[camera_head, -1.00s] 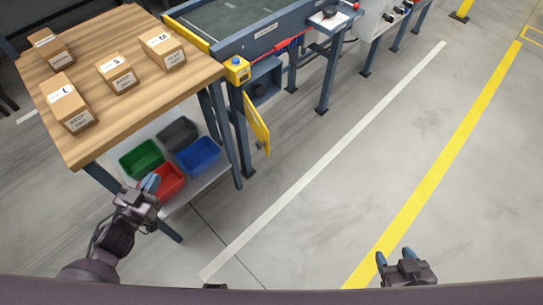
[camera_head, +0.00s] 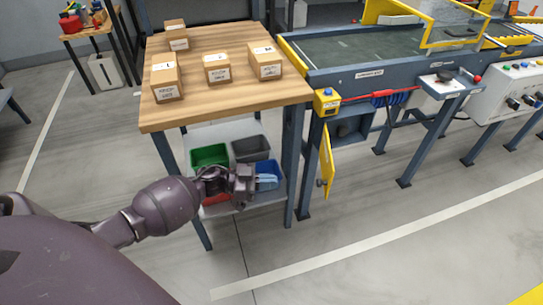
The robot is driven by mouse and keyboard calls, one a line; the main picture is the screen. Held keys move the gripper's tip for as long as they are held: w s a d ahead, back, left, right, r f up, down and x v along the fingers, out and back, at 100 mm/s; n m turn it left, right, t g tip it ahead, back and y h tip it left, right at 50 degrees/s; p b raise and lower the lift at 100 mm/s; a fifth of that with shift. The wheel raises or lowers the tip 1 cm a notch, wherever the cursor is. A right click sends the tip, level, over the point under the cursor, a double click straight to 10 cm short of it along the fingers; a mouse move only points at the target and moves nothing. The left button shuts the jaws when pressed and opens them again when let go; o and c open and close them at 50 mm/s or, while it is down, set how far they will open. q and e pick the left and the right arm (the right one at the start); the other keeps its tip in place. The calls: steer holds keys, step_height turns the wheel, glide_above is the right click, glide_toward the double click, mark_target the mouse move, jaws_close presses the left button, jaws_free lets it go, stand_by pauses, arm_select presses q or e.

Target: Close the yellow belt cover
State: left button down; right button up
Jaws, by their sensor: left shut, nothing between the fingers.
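The yellow belt cover (camera_head: 327,161) hangs open below the near end of the conveyor. It stands out from the frame and shows almost edge-on, with a small knob low on it. The dark compartment (camera_head: 352,128) beside it is uncovered. My left gripper (camera_head: 266,181) is shut and empty, left of the cover and clearly apart from it. It shows in front of the bins on the bench's lower shelf. My right gripper is out of view.
The wooden bench (camera_head: 215,95) carries several labelled boxes; its front right leg (camera_head: 292,165) stands between my left gripper and the cover. The conveyor (camera_head: 390,72) has a red pull handle (camera_head: 395,95) and a yellow switch box (camera_head: 326,101). The floor in front is clear.

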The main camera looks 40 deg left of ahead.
arm_select(q)
steer(key=b+x, duration=0.2)
steer(key=x, duration=0.8)
steer(key=shift+w+d, duration=0.15)
steer(key=shift+d, duration=0.15)
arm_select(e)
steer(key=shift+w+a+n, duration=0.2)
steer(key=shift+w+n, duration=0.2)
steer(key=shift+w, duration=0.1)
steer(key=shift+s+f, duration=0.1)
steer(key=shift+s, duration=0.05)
